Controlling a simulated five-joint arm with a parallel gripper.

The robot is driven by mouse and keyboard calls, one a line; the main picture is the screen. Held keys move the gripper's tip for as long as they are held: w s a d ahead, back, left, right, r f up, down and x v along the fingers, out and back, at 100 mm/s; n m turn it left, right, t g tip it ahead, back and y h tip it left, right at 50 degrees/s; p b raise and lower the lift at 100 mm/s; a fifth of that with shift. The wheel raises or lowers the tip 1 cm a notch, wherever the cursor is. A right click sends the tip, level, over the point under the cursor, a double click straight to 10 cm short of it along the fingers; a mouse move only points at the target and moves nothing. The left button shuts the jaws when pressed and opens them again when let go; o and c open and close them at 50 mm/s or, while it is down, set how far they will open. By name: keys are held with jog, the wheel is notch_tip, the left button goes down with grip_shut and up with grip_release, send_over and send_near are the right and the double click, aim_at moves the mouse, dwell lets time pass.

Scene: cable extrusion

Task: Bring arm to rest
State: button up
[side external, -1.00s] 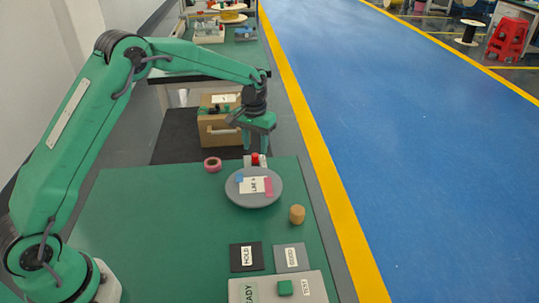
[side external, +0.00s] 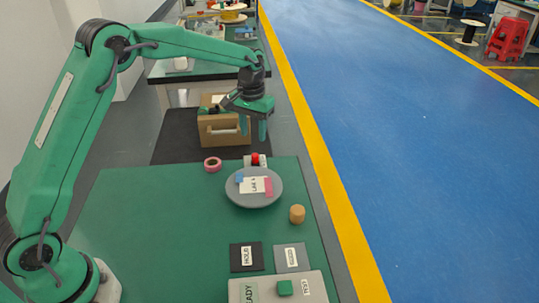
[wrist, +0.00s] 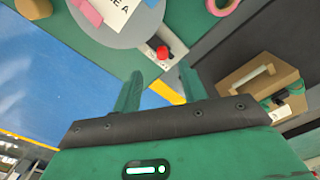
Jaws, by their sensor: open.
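My gripper (side external: 254,128) is open and empty, with its two green fingers hanging down above the far edge of the green table (side external: 150,215). In the wrist view my gripper (wrist: 160,90) shows its fingers apart with nothing between them. Below it in the side view, a small box with a red button (side external: 255,158) sits at the table's far edge. The red button also shows in the wrist view (wrist: 162,53). My arm is raised and bent, reaching from the near left.
A grey disc (side external: 254,198) carries a label and colored pieces. Near it are a pink tape roll (side external: 212,164) and a tan cylinder (side external: 297,214). A green block (side external: 285,288) sits on a grey tray (side external: 255,299). A cardboard box (side external: 222,128) stands behind. The table's left is clear.

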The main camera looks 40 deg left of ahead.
jog(key=s+r+m+t, duration=0.1)
jog(key=s+r+t, duration=0.2)
jog(key=s+r, duration=1.15)
jog(key=s+f+m+t, duration=0.1)
jog(key=s+t, duration=0.1)
jog(key=s, duration=1.6)
jog(key=shift+s+a+f, duration=0.2)
jog(key=shift+s+f, duration=0.1)
jog(key=shift+s, duration=0.05)
